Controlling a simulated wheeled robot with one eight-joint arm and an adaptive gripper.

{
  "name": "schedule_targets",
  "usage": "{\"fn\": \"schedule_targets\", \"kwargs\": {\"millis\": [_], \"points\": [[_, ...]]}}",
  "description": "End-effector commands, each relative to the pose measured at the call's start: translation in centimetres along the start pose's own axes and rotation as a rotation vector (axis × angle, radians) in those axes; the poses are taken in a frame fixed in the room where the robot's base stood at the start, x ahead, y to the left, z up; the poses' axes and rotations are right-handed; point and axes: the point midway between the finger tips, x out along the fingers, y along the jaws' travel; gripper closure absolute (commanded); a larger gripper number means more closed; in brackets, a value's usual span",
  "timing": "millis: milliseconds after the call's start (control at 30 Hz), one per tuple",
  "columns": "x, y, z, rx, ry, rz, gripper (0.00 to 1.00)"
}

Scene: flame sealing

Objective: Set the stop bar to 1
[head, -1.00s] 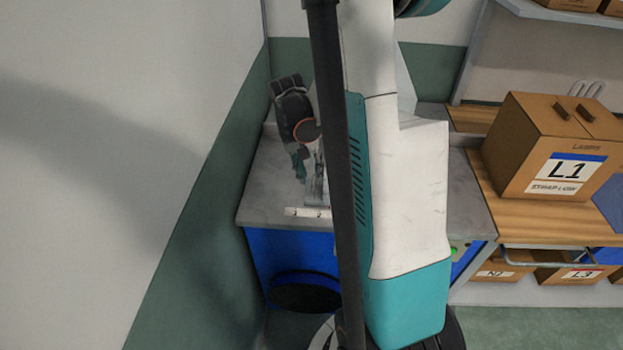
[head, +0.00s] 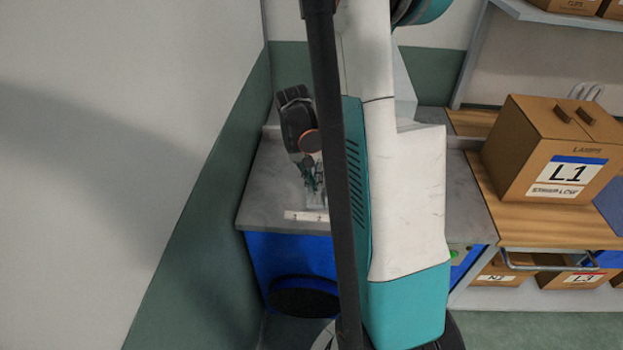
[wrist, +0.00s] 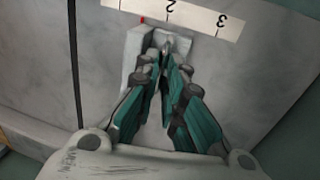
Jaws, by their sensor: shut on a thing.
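The stop bar (wrist: 135,62) is a pale grey block on the grey worktop, just below a white number scale (wrist: 193,15) in the wrist view. A small red mark at its top edge points at the scale to the left of the 2. My gripper (wrist: 166,55) is shut on a small upright part of the stop bar. In the head view my gripper (head: 312,182) reaches down behind the scale, partly hidden by a dark post.
The green and white wall (head: 215,190) stands close on the left. A blue cabinet front (head: 285,257) is below the worktop (head: 265,205). A brown box marked L1 (head: 545,150) sits on a wooden surface to the right.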

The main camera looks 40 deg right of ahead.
Motion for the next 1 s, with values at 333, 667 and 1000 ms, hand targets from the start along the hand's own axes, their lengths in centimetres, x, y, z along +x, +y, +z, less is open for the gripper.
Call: {"fn": "schedule_targets", "kwargs": {"millis": [333,667,1000], "points": [[0.8,4.0,0.0,0.002,0.001,0.003,1.0],[0.8,4.0,0.0,0.002,0.0,0.005,0.7],[0.5,3.9,0.0,0.001,0.0,0.002,0.7]]}}
